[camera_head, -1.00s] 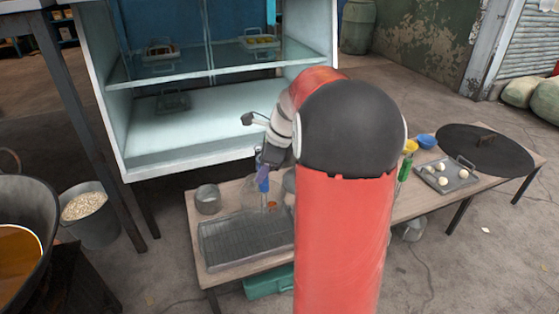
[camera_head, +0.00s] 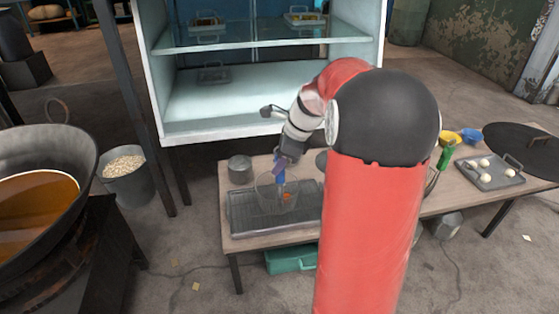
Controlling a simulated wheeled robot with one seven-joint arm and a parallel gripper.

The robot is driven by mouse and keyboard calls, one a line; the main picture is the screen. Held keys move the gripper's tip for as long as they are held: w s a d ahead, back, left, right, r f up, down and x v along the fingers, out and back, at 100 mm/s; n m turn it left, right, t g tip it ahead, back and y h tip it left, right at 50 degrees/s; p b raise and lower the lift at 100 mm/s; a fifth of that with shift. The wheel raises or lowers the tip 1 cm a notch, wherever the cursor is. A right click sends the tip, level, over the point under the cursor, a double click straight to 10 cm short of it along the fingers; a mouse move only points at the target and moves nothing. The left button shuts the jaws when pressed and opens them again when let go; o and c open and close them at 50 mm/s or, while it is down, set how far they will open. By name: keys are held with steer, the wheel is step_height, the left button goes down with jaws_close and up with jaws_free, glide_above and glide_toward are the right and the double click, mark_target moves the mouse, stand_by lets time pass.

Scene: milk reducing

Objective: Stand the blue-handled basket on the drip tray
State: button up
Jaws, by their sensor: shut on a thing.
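The drip tray (camera_head: 243,222) is a dark, ribbed rectangle on the low wooden table. The blue-handled basket (camera_head: 264,196) is a thin wire bowl that shows faintly over the tray's back middle part. Its blue handle (camera_head: 281,181) stands up steeply. My gripper (camera_head: 281,168) is shut on the handle from above, and its fingers are small and dark here. I cannot tell whether the basket's bottom touches the tray. My arm hides the tray's right end.
A grey metal pot (camera_head: 240,170) stands behind the tray. At right are a grey tray (camera_head: 510,180) with white balls, yellow and blue bowls (camera_head: 469,135) and a dark round lid (camera_head: 515,150). A glass-shelved cabinet (camera_head: 215,127) rises behind.

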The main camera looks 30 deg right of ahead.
steer(key=shift+f+b, duration=0.35)
steer(key=shift+f, duration=0.65)
steer(key=o, duration=1.1)
steer(key=p+v, duration=0.1)
steer(key=v, duration=0.6)
steer(key=shift+s+d+r, duration=0.15)
steer(key=shift+r, duration=0.2)
